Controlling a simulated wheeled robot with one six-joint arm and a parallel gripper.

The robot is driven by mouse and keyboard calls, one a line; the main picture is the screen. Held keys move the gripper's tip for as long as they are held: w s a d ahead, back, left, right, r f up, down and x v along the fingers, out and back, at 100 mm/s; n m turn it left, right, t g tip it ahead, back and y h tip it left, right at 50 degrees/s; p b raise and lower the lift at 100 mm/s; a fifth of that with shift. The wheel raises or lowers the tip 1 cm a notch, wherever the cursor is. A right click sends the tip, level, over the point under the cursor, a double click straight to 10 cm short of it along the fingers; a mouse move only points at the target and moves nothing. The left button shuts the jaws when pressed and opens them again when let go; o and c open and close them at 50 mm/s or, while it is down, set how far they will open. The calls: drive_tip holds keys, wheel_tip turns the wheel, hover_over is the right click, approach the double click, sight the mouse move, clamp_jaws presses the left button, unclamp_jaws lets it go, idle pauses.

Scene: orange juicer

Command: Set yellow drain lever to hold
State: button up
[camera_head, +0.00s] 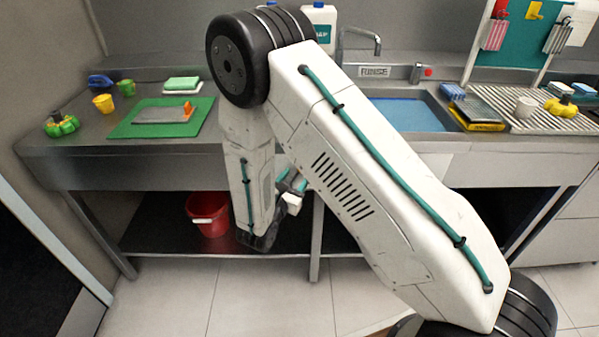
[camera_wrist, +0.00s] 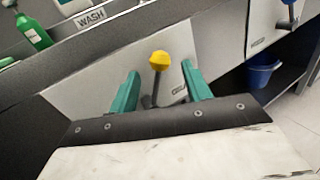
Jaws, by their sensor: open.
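The yellow drain lever (camera_wrist: 159,61) shows in the wrist view as a yellow knob on a dark stem, on a light panel below the sink edge. My gripper (camera_wrist: 160,84) is open, with one teal finger on each side of the lever. The knob appears between and just beyond the fingertips; I cannot tell whether anything touches. A small label, too small to read, is on the panel beside the lever. In the head view my arm hides the lever, and my gripper is mostly hidden behind my arm.
A blue-knobbed lever (camera_wrist: 288,22) and a blue bucket (camera_wrist: 262,72) are at the right in the wrist view. A green bottle (camera_wrist: 34,34) stands near the WASH sign (camera_wrist: 90,18). In the head view a red bucket (camera_head: 208,213) sits on the lower shelf.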

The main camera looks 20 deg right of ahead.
sight(300, 171)
drive_tip(key=shift+x, duration=1.85)
clamp_jaws()
